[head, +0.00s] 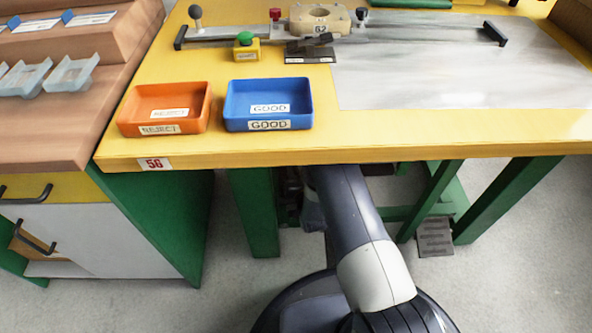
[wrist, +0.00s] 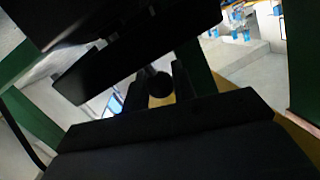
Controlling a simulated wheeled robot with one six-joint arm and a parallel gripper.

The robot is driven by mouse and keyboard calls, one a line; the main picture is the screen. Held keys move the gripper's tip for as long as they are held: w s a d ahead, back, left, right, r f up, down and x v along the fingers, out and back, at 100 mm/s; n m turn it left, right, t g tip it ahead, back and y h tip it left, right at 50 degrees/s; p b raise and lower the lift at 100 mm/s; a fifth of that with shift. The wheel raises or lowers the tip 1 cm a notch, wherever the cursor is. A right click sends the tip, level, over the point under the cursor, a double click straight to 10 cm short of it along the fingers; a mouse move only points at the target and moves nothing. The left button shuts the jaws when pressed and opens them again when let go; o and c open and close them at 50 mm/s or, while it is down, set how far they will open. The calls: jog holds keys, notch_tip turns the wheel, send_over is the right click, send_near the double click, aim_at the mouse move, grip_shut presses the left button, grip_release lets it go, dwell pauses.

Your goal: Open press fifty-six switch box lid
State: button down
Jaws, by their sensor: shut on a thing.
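In the wrist view a dark box-like body (wrist: 140,45), likely the switch box, fills the top; its lid edge and whether the lid is open cannot be told. A small dark round knob (wrist: 160,86) shows below it. My gripper (wrist: 162,80) is shut on this knob, with a dark finger on either side. In the head view my arm reaches under the front edge of the yellow table (head: 370,156) marked 56, and the table hides most of the gripper and the switch box.
Green table legs (head: 254,210) stand left and right of my arm. A pedal (head: 435,237) lies on the floor at right. An orange REJECT tray (head: 133,125) and a blue GOOD tray (head: 230,113) sit on the table. A cabinet (head: 90,240) stands at left.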

jog(key=c, duration=1.2)
grip_release()
jog(key=p+v, duration=0.3)
jog(key=v, duration=0.7)
jog(key=shift+s+p, duration=0.3)
jog(key=shift+s, duration=0.1)
jog(key=shift+c, duration=0.2)
